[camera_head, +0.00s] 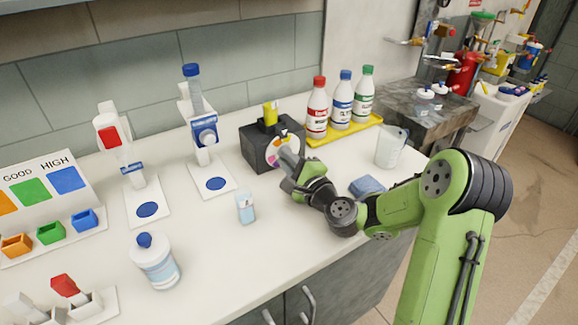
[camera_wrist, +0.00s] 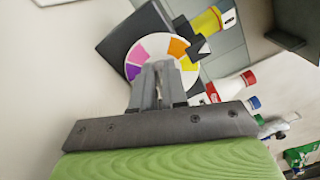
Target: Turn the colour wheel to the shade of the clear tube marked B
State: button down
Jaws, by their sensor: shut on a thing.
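The colour wheel (camera_head: 272,152) is a white disc with coloured sectors on the front of a dark box (camera_head: 257,140). In the wrist view the wheel (camera_wrist: 136,52) shows pink, purple and orange sectors. A dark wedge (camera_wrist: 198,48) points at its rim beside orange. My gripper (camera_head: 289,163) is at the wheel's front, its fingers (camera_wrist: 160,78) closed over the middle and hiding the hub and lower sectors. A yellow tube (camera_head: 270,113) stands in the box top, also in the wrist view (camera_wrist: 207,21). I cannot read a letter B on it.
A small clear container (camera_head: 246,209) stands left of my arm, and a blue sponge (camera_head: 367,186) lies right. A yellow tray (camera_head: 349,131) with capped bottles and a clear beaker (camera_head: 391,147) are behind. The front counter is partly free.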

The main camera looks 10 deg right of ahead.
jog(key=shift+a+f+n+b, duration=0.1)
jog(key=shift+f+n+b, duration=0.15)
jog(key=shift+n+b, duration=0.85)
jog(key=shift+n, duration=0.4)
jog(key=c, duration=1.2)
grip_release()
jog(key=shift+o, duration=0.2)
